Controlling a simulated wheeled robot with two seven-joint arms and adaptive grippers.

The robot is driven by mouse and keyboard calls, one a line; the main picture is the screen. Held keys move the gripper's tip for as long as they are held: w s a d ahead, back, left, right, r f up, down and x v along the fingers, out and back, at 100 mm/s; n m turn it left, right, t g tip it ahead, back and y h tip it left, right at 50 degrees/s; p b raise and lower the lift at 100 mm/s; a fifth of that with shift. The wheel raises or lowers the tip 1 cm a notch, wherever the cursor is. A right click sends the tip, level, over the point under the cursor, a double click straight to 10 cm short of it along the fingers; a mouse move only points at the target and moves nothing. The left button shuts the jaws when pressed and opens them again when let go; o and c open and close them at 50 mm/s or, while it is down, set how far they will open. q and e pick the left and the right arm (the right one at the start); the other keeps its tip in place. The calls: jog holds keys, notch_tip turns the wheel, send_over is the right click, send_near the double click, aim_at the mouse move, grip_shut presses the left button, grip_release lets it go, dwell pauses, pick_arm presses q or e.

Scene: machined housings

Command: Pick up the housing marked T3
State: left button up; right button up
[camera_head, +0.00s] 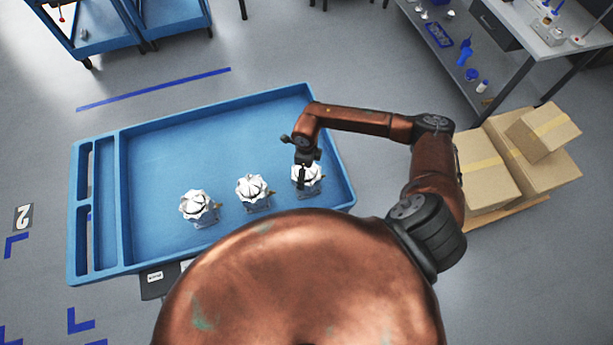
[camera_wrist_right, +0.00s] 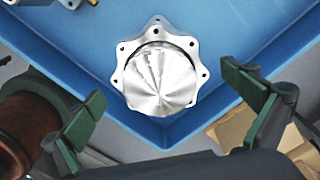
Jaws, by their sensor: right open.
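Three silver machined housings with lobed flanges sit in a row in the blue tray: a left one (camera_head: 198,207), a middle one (camera_head: 252,188) and a right one (camera_head: 315,176). I cannot read a T3 mark on any of them. My right gripper (camera_head: 303,180) is above the right housing and covers part of it. In the right wrist view this housing (camera_wrist_right: 160,80) shows from above, with its round face and flange holes. The fingers of my right gripper (camera_wrist_right: 170,103) are wide apart and empty, nearer the camera than the housing. My left gripper is not in view.
The blue tray (camera_head: 97,262) has raised walls and narrow compartments at its left. The right housing is near a tray corner. Cardboard boxes (camera_head: 485,175) stand right of my arm. A grey workbench (camera_head: 540,45) is at upper right. The tray's back area is clear.

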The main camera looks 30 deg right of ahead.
jog(key=shift+w+f, duration=0.25)
jog(key=shift+f, duration=0.5)
jog(key=shift+s+r, duration=0.2)
jog(key=shift+s, duration=0.25)
jog(key=shift+c, duration=0.6)
jog(key=shift+w, duration=0.15)
jog(key=shift+c, duration=0.8)
jog(key=shift+w+f, duration=0.1)
jog(key=shift+c, duration=0.8)
jog(key=c, duration=1.6)
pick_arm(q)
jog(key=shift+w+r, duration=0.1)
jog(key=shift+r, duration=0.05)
pick_arm(e)
jog(key=shift+c, duration=0.3)
jog(key=shift+w+r, duration=0.1)
jog(key=shift+r, duration=0.1)
